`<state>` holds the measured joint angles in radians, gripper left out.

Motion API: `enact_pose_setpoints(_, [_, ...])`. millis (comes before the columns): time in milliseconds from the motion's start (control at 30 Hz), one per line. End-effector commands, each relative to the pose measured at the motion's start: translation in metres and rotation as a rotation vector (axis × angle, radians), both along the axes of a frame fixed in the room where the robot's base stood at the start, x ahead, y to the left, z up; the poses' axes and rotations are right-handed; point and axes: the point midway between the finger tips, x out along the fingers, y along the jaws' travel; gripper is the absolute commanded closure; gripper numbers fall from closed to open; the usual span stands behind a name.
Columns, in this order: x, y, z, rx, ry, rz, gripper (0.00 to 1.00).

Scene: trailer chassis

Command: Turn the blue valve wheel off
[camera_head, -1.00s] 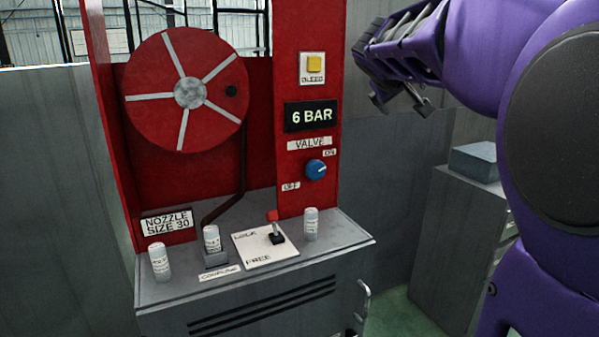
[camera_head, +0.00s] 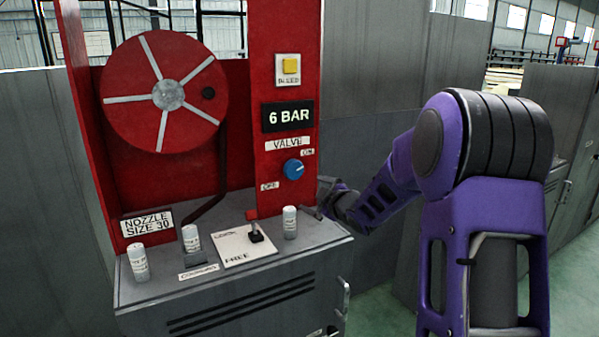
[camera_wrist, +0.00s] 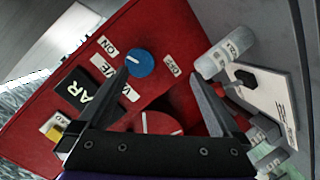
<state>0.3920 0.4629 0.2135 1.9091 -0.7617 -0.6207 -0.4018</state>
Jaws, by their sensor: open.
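The blue valve wheel (camera_head: 293,169) is on the red panel under the VALVE label, between the ON label (camera_head: 307,152) at upper right and the OFF label (camera_head: 269,186) at lower left. Its white mark points toward ON. In the wrist view the blue wheel (camera_wrist: 139,62) lies ahead, near the left fingertip in the picture. My gripper (camera_wrist: 160,75) is open with nothing between its fingers. In the head view my gripper (camera_head: 322,200) is low, by the panel's right edge, right of and below the wheel. Its fingers are partly hard to make out there.
A grey cabinet top (camera_head: 215,255) juts out below the panel. White bottles, one of them (camera_head: 290,222) at the right, and a lever (camera_head: 255,233) on a LOCK/FREE plate stand on it. A 6 BAR display (camera_head: 287,116) and yellow BLEED button (camera_head: 290,66) are above the wheel.

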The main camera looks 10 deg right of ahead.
Motion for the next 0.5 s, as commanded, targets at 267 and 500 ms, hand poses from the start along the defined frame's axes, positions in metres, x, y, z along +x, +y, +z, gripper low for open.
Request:
enact_pose_setpoints(267, [-0.012,-0.008,0.008,0.139,-0.177,0.043,0.0])
enact_pose_setpoints(500, [-0.006,-0.005,0.014,0.158,-0.215,0.05,0.0])
